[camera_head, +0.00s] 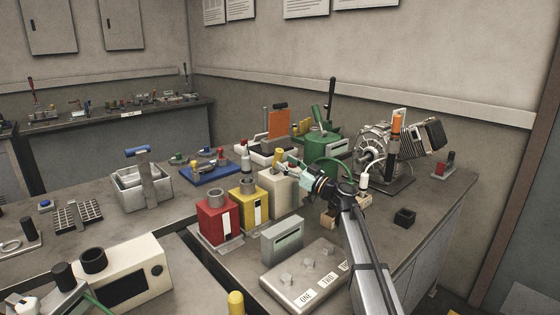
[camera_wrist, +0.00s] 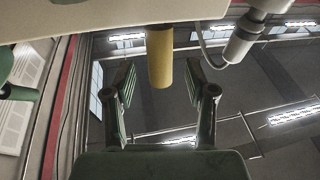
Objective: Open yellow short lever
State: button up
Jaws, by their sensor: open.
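The yellow short lever (camera_head: 279,156) is a small rounded yellow handle standing on top of a cream box (camera_head: 277,190) in the middle of the bench. In the wrist view the lever (camera_wrist: 160,57) is a plain yellow cylinder projecting from the cream surface (camera_wrist: 90,18). My gripper (camera_head: 289,163) is at the upper right of the box, close to the lever. In the wrist view my gripper (camera_wrist: 160,88) is open, one finger on each side of the lever's line. Gaps show on both sides. The lever's base is partly hidden.
A yellow box (camera_head: 247,215) and a red box (camera_head: 215,222) stand left of the cream box. A green tank (camera_head: 322,142) stands behind my gripper, and a motor (camera_head: 373,143) is to its right. A white plug with a cable (camera_wrist: 240,45) shows at the wrist view's upper right.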

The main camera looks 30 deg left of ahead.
jog(key=w+v, duration=0.1)
jog(key=v, duration=0.6)
jog(key=shift+s+d, duration=0.35)
jog(key=shift+s, duration=0.2)
jog(key=shift+f, duration=0.1)
jog(key=shift+c, duration=0.4)
